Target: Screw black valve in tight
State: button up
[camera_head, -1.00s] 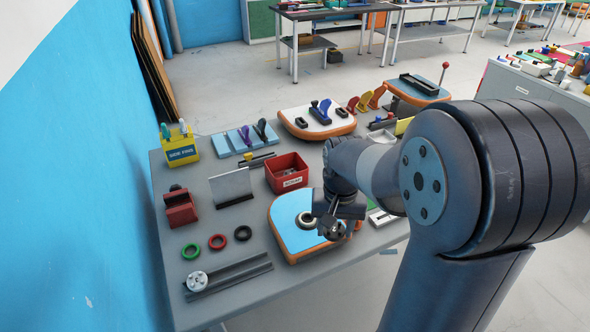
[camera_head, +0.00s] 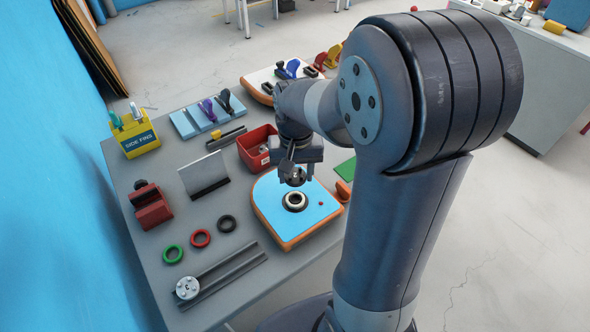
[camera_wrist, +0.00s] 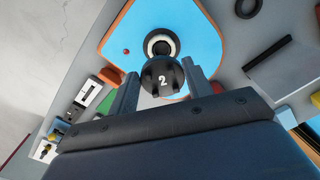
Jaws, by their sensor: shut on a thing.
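My gripper (camera_head: 292,172) is shut on a black valve (camera_wrist: 162,80), whose face carries a white "2" in the wrist view. The blue board (camera_head: 270,203) with an orange edge lies on the grey bench. Its round port has a pale ring (camera_head: 294,201) and a dark centre. The valve hangs above the board, apart from the port and slightly behind it in the head view. In the wrist view the valve covers the lower edge of the port ring (camera_wrist: 160,36).
A red bin (camera_head: 256,150) stands just behind the board. Green (camera_head: 173,254), red (camera_head: 200,238) and black (camera_head: 227,224) rings lie to its left, with a dark rail (camera_head: 225,277) in front of them. An upright grey plate (camera_head: 204,176) stands farther back.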

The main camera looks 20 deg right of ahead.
jog(key=shift+f+b, duration=2.05)
jog(key=shift+f, duration=0.85)
jog(key=shift+f+b, duration=0.65)
jog(key=shift+f, duration=0.4)
jog(key=o, duration=1)
jog(key=shift+r, duration=0.1)
notch_tip(320, 180, up, 11)
jog(key=shift+f, duration=0.15)
jog(key=shift+f, duration=0.1)
notch_tip(320, 180, down, 10)
jog(key=shift+f, duration=0.2)
jog(key=shift+r+p, duration=0.45)
